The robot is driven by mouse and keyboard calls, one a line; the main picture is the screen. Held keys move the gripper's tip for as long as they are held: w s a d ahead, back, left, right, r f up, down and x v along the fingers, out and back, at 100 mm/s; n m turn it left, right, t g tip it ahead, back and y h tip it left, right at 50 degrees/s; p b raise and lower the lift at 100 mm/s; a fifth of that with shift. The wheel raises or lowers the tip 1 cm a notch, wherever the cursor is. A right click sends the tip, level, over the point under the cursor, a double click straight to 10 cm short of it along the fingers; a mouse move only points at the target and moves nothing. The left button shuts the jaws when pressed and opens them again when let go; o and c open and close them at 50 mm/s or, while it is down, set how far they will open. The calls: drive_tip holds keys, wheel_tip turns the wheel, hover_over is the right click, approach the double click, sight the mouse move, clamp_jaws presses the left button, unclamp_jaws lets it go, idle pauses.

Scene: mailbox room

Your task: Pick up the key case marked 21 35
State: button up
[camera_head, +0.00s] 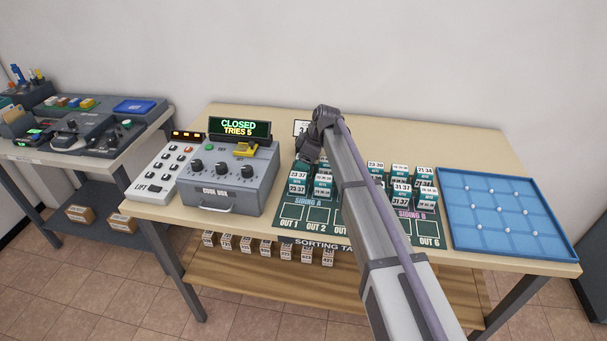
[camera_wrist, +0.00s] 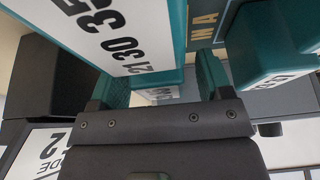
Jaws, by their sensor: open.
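Several teal key cases with white number labels stand on the dark green sorting mat (camera_head: 289,212) in the head view. Readable labels there include 23 37 and 21 34; I cannot make out 21 35. In the wrist view a large teal case (camera_wrist: 150,30) fills the upper left, its white label tilted and cropped, with digits 21, 30 and 35 showing. My gripper (camera_head: 308,150) is over the left rear of the mat, partly hidden by its own arm. In the wrist view my gripper (camera_wrist: 160,88) is open, close to that case; I cannot tell whether they touch.
Another teal case (camera_wrist: 265,45) is close on the right in the wrist view. The grey code box (camera_head: 228,180) reading CLOSED stands left of the mat, and a blue tray (camera_head: 462,235) lies right. My arm hides part of the mat. The table's rear strip is mostly clear.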

drive_tip(key=c, duration=1)
drive_tip(key=shift+r+p, duration=0.15)
drive_tip(key=shift+p, duration=0.2)
drive_tip(key=shift+c, duration=0.2)
